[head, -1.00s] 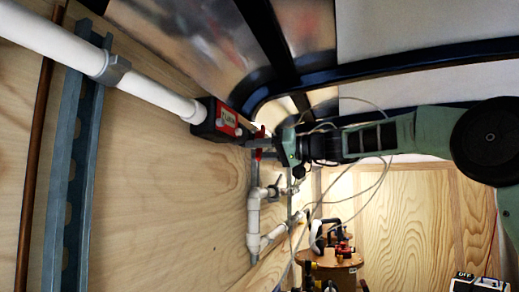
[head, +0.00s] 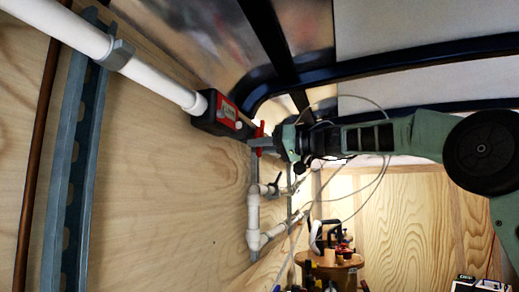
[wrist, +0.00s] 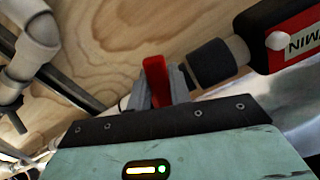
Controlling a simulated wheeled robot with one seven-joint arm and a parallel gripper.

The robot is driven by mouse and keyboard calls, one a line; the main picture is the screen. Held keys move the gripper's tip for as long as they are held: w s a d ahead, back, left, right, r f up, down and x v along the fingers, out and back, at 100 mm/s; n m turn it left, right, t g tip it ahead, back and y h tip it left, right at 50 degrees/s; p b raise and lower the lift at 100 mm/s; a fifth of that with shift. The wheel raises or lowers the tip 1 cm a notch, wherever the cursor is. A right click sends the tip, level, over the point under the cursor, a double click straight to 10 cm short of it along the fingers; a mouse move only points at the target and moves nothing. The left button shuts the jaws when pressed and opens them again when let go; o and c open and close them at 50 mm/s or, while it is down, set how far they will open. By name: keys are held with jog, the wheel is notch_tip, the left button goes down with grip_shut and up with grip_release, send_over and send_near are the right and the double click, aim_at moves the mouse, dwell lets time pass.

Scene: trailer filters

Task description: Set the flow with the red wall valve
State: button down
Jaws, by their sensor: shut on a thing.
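The red wall valve (head: 260,130) sits on the pipe run at the wooden wall, just right of a red and black meter box. In the wrist view its red handle (wrist: 157,80) stands between my two grey fingers. My gripper (head: 256,144) is shut on that handle; in the wrist view the fingers (wrist: 160,92) press on it from both sides. The valve body is mostly hidden behind my gripper.
The meter box (head: 217,112) adjoins the valve on a thick white pipe (head: 150,65). White pipes (head: 253,215) run down below the valve. A round wooden stand (head: 330,262) with tools is lower right. Dark ribs (head: 380,65) cross overhead.

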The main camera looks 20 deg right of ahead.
jog(key=c, duration=1.3)
grip_release()
jog(key=shift+d, duration=0.1)
jog(key=shift+b+v, duration=4.25)
jog(key=shift+v, duration=4.45)
jog(key=shift+r, duration=0.1)
